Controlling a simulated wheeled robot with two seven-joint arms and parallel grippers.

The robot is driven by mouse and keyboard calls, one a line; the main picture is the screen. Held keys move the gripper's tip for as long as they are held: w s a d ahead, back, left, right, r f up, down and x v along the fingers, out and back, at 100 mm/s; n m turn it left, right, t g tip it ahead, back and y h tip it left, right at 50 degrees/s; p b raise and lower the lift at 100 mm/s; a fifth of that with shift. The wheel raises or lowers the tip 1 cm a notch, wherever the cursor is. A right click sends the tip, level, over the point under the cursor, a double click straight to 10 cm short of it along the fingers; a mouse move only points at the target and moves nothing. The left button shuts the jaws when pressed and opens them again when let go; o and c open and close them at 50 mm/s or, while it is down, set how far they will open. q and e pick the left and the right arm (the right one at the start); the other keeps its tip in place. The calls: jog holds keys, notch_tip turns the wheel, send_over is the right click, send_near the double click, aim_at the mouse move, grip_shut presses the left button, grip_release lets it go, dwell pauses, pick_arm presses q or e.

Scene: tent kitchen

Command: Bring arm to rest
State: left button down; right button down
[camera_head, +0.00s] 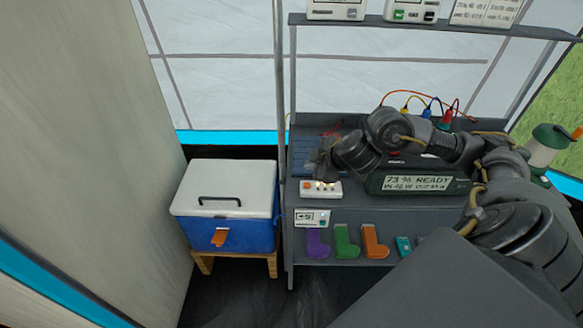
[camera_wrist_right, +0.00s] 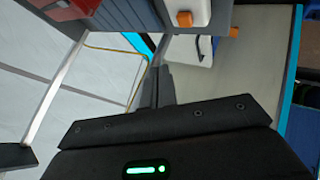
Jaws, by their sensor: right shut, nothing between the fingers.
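My right arm comes in from the right in the head view and reaches across the grey workbench (camera_head: 300,222). Its gripper (camera_head: 322,165) points left, above the bench and close to the white power strip (camera_head: 322,190). It looks blurred and dark there. In the right wrist view the gripper's fingers (camera_wrist_right: 163,88) are together with nothing between them. My left gripper is not in view.
A dark box with a "73 % READY" display (camera_head: 418,183) stands under my forearm. A blue cooler with a white lid (camera_head: 222,190) sits on a wooden stand to the left. A shelf (camera_head: 430,27) runs above.

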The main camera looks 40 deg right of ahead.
jog(key=shift+a, duration=0.1)
